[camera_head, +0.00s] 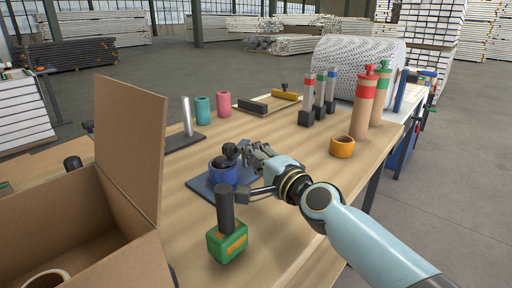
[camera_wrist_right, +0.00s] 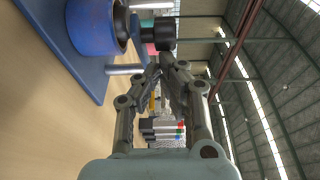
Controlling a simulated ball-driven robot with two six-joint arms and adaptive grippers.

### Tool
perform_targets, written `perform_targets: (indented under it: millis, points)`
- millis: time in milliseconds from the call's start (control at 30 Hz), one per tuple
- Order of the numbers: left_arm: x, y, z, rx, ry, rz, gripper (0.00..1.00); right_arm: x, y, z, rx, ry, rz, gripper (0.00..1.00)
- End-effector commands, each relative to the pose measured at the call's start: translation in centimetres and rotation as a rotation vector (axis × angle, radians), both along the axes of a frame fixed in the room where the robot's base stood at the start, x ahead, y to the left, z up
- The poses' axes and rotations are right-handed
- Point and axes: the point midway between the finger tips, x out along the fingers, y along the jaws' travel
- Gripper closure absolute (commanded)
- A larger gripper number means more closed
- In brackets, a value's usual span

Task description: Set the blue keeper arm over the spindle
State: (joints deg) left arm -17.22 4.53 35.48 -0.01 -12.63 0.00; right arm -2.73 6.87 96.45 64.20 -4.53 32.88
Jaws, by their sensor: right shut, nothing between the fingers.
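A blue ring-shaped roll (camera_head: 223,170) sits on a flat blue base plate (camera_head: 203,186) on the table. A dark core fills the roll, and a black knob (camera_head: 230,150) stands above it. In the right wrist view, the roll (camera_wrist_right: 92,27), the plate (camera_wrist_right: 88,77), the black knob (camera_wrist_right: 155,34) and a bare silver pin (camera_wrist_right: 124,70) show. I cannot clearly tell the keeper arm from the spindle parts. My right gripper (camera_head: 248,154) is beside the knob, with shut, empty fingers; these also show in the wrist view (camera_wrist_right: 165,66). My left gripper is not in view.
A green block with a dark handle (camera_head: 227,242) stands in front of the plate. An open cardboard box (camera_head: 130,230) is at the left. A silver rod stand (camera_head: 187,117) is behind.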

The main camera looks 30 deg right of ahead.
Motion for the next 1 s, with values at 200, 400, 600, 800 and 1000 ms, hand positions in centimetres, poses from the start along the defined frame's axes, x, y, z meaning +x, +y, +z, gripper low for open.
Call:
perform_targets:
  millis: [200, 400, 600, 800, 1000]
  points:
    - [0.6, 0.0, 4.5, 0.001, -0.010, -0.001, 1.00, 0.6, 1.2, 1.0, 0.008, 0.002, -0.179, 1.00]
    - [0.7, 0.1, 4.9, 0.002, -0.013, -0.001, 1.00, 1.0, 2.4, 0.2, -0.001, 0.002, -0.240, 1.00]
    - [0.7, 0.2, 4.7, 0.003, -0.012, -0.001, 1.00, 1.5, 3.2, 0.1, -0.002, 0.002, -0.238, 1.00]
    - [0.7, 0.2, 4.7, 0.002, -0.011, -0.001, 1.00, 1.8, 3.6, 0.1, -0.003, 0.002, -0.237, 1.00]
    - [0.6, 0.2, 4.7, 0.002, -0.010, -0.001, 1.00, 1.9, 3.7, 0.1, -0.003, 0.001, -0.237, 1.00]
